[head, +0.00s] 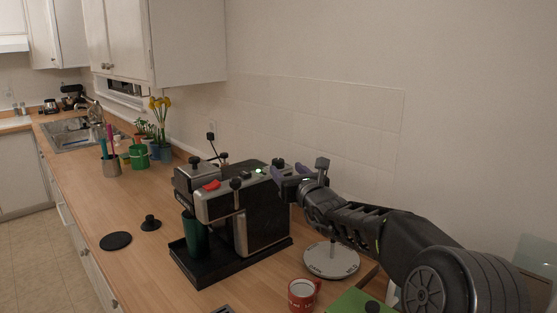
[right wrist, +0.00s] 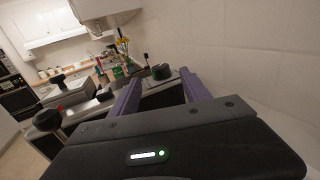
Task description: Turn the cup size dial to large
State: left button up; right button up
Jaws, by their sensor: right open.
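The coffee machine (head: 262,218), black and silver, stands on the wooden counter. Several black knobs sit on its top and front. One black knob (right wrist: 162,71) lies just beyond my right gripper's fingertips in the right wrist view, roughly in line with the gap between them. I cannot tell for sure which knob is the cup size dial, nor read its setting. My right gripper (head: 286,171), with purple fingers, is open above the machine's right rear top; it also shows in the right wrist view (right wrist: 159,80). No contact with a knob is clear. My left gripper is out of view.
A dark green cup (head: 194,238) stands on the machine's drip tray (head: 213,274). A red mug (head: 301,294) and a round white scale-like disc (head: 331,262) are to the right. A black disc (head: 116,241) lies left. The tiled wall (head: 330,125) is close behind.

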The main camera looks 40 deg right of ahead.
aim_at(280, 163)
jog(key=p+x, duration=0.2)
jog(key=x, duration=0.5)
jog(key=shift+p, duration=0.4)
jog(key=shift+w+d+f, duration=0.15)
jog(key=shift+w+d, duration=0.05)
jog(key=shift+w, duration=0.3)
grip_shut()
